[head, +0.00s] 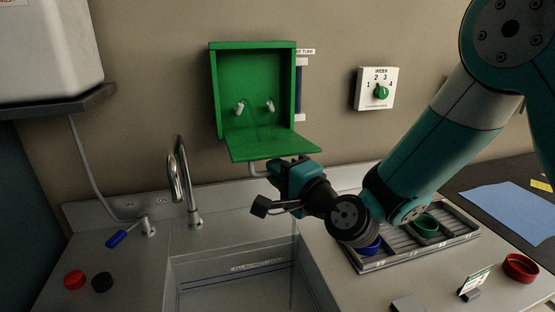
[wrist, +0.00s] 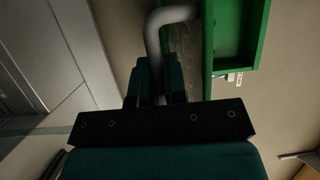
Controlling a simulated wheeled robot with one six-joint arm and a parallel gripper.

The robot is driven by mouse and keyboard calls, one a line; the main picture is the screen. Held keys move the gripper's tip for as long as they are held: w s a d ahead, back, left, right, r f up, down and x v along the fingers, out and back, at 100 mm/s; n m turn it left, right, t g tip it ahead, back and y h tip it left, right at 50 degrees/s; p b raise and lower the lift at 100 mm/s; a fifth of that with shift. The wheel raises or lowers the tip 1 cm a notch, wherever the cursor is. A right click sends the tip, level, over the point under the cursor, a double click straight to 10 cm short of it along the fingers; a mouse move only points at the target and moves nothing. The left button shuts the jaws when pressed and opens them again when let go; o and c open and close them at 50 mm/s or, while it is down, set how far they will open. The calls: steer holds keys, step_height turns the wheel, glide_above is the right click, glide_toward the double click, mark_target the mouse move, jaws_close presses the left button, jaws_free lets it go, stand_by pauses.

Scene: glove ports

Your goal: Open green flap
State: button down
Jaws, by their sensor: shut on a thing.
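The green flap (head: 272,147) hangs folded down and out from the bottom of the open green wall box (head: 213,90), tilted slightly below level. Inside the box are two small pale fittings (head: 239,107) with thin green lines. In the wrist view my gripper's fingers (wrist: 162,82) are close together, and the open box (wrist: 240,58) shows at the upper right.
A tall metal tap (head: 180,175) and a sink stand to the left. A rack tray (head: 455,238) with cups lies under my arm. A week dial (head: 376,88) is on the wall at right.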

stand_by(0.3)
steer(key=c, duration=1.5)
jaws_free()
steer(key=shift+o, duration=0.2)
steer(key=shift+s+d+f+b, duration=0.1)
steer(key=shift+s+d+b, duration=0.05)
steer(key=shift+b, duration=0.25)
steer(key=b+v, duration=1.7)
steer(key=b, duration=0.1)
